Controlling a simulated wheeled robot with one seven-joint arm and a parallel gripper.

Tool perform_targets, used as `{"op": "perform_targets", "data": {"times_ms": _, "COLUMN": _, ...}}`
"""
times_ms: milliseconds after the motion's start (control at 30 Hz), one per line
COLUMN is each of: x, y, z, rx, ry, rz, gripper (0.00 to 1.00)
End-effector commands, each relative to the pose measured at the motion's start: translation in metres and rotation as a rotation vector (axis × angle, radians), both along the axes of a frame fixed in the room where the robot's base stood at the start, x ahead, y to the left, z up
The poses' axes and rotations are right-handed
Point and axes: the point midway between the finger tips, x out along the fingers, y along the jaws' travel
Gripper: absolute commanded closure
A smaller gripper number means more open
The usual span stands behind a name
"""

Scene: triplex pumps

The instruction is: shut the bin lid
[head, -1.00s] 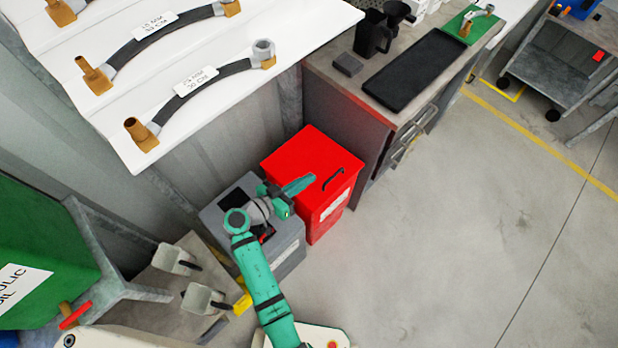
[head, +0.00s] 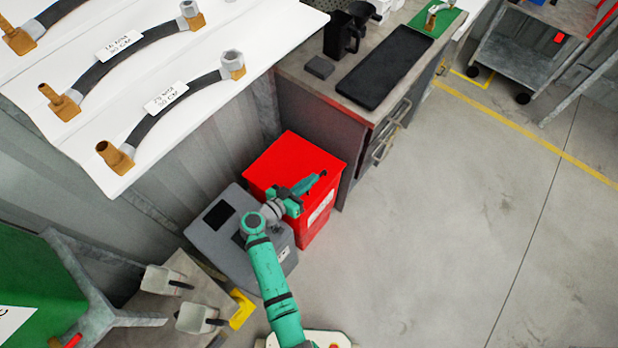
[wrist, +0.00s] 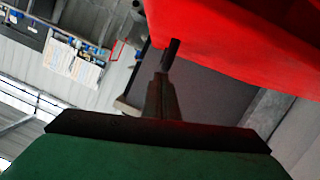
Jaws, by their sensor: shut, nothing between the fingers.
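The red bin (head: 319,218) stands beside the cabinet, with a pale label on its front. Its red lid (head: 283,156) lies over the top and looks about level in the head view. I cannot tell whether it is fully seated. My gripper (head: 322,175) is shut and empty, over the lid's front right part. It covers the place of the lid's black handle. In the wrist view, the closed fingers (wrist: 173,48) point up the picture, close to a red surface (wrist: 235,35) of the bin. I cannot tell whether they touch it.
A grey bin (head: 218,248) with a dark opening stands left of the red bin, under my arm. The cabinet (head: 325,140) with a black tray (head: 385,66) is close behind on the right. Open floor (head: 450,220) lies to the right.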

Motion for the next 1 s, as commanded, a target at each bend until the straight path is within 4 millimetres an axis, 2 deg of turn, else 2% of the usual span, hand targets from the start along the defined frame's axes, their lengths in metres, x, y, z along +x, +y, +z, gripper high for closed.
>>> {"op": "perform_targets", "data": {"times_ms": 200, "x": 0.0, "y": 0.001, "z": -0.001, "rx": -0.001, "ry": 0.0, "rz": 0.002, "gripper": 1.0}}
{"op": "perform_targets", "data": {"times_ms": 400, "x": -0.004, "y": -0.003, "z": -0.018, "rx": -0.002, "ry": 0.001, "rz": 0.003, "gripper": 1.0}}
{"op": "perform_targets", "data": {"times_ms": 667, "x": -0.004, "y": -0.005, "z": -0.017, "rx": 0.0, "ry": 0.0, "rz": -0.001, "gripper": 1.0}}
{"op": "perform_targets", "data": {"times_ms": 833, "x": -0.003, "y": -0.004, "z": -0.008, "rx": 0.001, "ry": -0.002, "rz": -0.001, "gripper": 1.0}}
{"op": "perform_targets", "data": {"times_ms": 1000, "x": 0.0, "y": 0.001, "z": 0.019, "rx": 0.002, "ry": -0.005, "rz": -0.002, "gripper": 1.0}}
